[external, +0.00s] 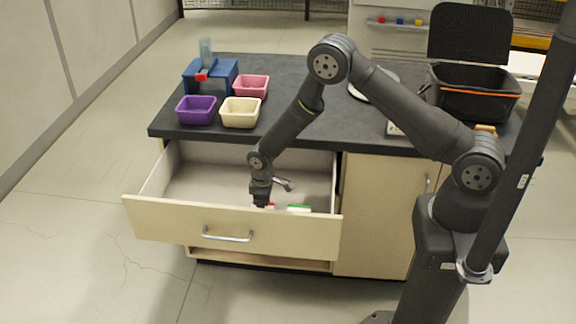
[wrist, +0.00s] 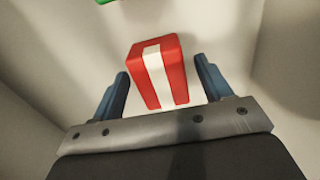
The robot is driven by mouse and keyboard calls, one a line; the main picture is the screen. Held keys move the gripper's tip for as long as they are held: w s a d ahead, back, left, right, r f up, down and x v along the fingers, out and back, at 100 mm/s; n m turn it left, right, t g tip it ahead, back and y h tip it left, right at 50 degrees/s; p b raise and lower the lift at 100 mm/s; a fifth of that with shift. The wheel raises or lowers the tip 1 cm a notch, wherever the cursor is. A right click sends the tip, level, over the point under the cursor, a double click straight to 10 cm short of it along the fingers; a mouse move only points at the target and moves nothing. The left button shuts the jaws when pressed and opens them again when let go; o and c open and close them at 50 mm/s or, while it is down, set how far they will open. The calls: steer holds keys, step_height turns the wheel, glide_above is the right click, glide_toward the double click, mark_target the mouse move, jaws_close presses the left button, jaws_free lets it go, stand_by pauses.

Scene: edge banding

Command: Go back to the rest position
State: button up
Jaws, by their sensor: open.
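My gripper (wrist: 165,85) is down inside the open drawer (external: 235,222), near its front panel. In the wrist view its two blue fingers stand apart, one on each side of a red block with a white stripe (wrist: 158,72). Gaps show between the fingers and the block. The block rests on the pale drawer floor. In the external view only a small red part of it (external: 271,205) shows beside my gripper (external: 262,204), and the fingertips are hidden behind the drawer front. A green and white item (external: 299,208) lies to the right in the drawer.
On the dark counter (external: 300,125) stand a purple bin (external: 196,110), a cream bin (external: 240,111), a pink bin (external: 251,87) and a blue dispenser-like box (external: 210,75). An open black case (external: 475,95) stands at the right. The drawer walls surround my gripper closely.

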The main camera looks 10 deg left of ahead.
steer(key=shift+r, duration=1.05)
step_height(320, 180, up, 10)
step_height(320, 180, down, 13)
steer(key=shift+r, duration=0.1)
step_height(320, 180, up, 5)
steer(key=shift+a+f, duration=0.1)
steer(key=w+d+r, duration=0.7)
steer(key=w+d, duration=0.1)
steer(key=d, duration=0.1)
step_height(320, 180, up, 26)
steer(key=w+d, duration=0.3)
steer(key=w, duration=0.2)
steer(key=shift+d+r, duration=0.2)
steer(key=shift+r, duration=0.1)
